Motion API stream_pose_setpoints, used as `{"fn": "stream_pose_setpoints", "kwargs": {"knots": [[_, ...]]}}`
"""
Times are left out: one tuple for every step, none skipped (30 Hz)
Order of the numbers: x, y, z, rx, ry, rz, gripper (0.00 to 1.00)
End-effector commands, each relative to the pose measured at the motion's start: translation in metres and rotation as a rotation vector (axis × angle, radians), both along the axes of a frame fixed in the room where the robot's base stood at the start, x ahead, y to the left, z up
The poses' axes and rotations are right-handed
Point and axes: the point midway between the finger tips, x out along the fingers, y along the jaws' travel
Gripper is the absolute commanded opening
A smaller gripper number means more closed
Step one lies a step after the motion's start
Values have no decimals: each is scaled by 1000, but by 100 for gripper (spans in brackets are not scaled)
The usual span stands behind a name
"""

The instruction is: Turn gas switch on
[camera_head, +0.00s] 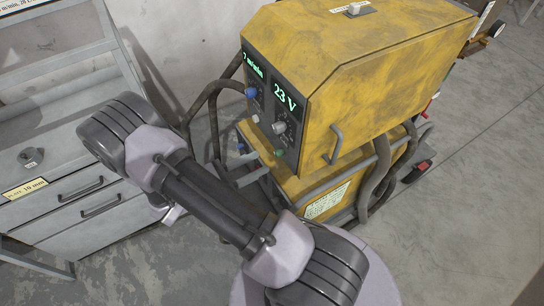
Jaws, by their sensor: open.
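A yellow, scuffed welding machine (385,75) stands upper centre to right. On its top is a small pale switch or knob (354,9) beside a white label too small to read; I cannot tell for sure that it is the gas switch, nor its setting. The dark front panel (262,105) has green displays reading 23 V and a m/min value. It carries a blue knob (251,92), a grey knob (279,128) and a small green button (279,153). My arm crosses the lower middle of the view, in front of the machine's lower left.
A grey drawer cabinet (75,160) stands at left, with a small round grey item (31,157) on it. Dark hoses (195,105) loop beside the machine, which has a side handle (335,145).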

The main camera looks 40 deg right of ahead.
Motion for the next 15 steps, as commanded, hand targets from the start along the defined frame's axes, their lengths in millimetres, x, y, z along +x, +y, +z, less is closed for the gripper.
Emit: {"fn": "stream_pose_setpoints", "kwargs": {"knots": [[-4,-13,-2,0,2,-6,41],[-6,-20,-2,0,0,-5,41],[-8,-29,-2,0,1,-5,41],[-9,-35,-2,1,1,-4,41],[-11,-40,-1,0,1,-4,41],[-11,-45,-1,1,0,-3,41],[-12,-49,-1,1,0,-3,41],[-13,-52,-1,1,0,-2,41],[-13,-55,0,1,0,-1,41],[-14,-57,0,1,0,-1,41],[-14,-58,0,1,0,-1,41],[-15,-59,0,1,0,-1,41],[-15,-60,0,1,0,-1,41],[-15,-60,0,1,0,-1,41],[-15,-60,0,1,0,-1,41]]}}
